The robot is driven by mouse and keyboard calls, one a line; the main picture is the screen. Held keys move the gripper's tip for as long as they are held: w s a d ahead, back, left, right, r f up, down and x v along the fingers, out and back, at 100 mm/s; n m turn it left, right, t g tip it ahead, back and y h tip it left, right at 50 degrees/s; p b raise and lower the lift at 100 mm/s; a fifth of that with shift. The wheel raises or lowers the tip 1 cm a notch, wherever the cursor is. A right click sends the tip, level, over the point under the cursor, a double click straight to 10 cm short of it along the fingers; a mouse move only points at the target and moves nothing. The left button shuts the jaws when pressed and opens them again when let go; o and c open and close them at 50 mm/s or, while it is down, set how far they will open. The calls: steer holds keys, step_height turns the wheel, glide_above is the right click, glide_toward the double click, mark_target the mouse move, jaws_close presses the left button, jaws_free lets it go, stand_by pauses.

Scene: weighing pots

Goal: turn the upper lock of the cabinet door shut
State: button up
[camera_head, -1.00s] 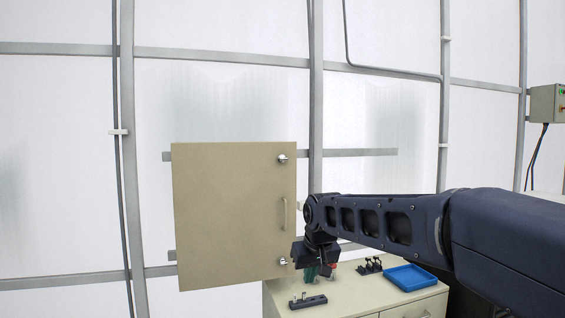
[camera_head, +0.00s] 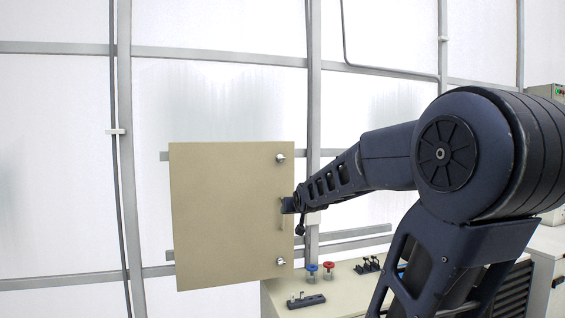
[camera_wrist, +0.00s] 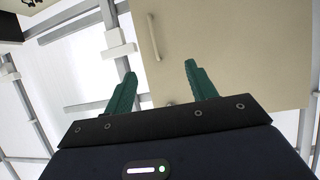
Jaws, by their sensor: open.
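The cabinet door (camera_head: 225,215) is a beige panel on the wall and looks closed. The upper lock (camera_head: 281,157), a small silvery knob, sits near its top right corner. The lower lock (camera_head: 279,261) is near the bottom right. The handle (camera_head: 281,215) is between them. In the head view my gripper (camera_head: 287,205) is at handle height, below the upper lock, and partly covers the handle. In the wrist view its green fingers (camera_wrist: 160,80) are apart and empty, with the handle (camera_wrist: 155,38) and a small shiny knob (camera_wrist: 171,102) showing between them.
The counter (camera_head: 345,285) below holds a blue-topped weight (camera_head: 312,270), a red-topped weight (camera_head: 328,269), a dark block (camera_head: 307,301) and a black rack (camera_head: 368,265). A rail runs along the wall beside the door. The space before the door's left side is clear.

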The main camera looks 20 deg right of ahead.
mark_target(282, 159)
steer(key=w+d+r+t, duration=0.1)
steer(key=w+r+t, duration=0.2)
steer(key=w, duration=0.5)
steer(key=w+d+r+t, duration=0.1)
steer(key=w+r+t, duration=0.2)
steer(key=w+r, duration=0.3)
steer(key=w+d+r+n+t+y, duration=0.1)
steer(key=w+r, duration=0.4)
steer(key=w, duration=0.7)
steer(key=shift+d+r+t, duration=0.25)
steer(key=shift+d+t, duration=0.3)
steer(key=shift+t, duration=0.65)
steer(key=c, duration=1)
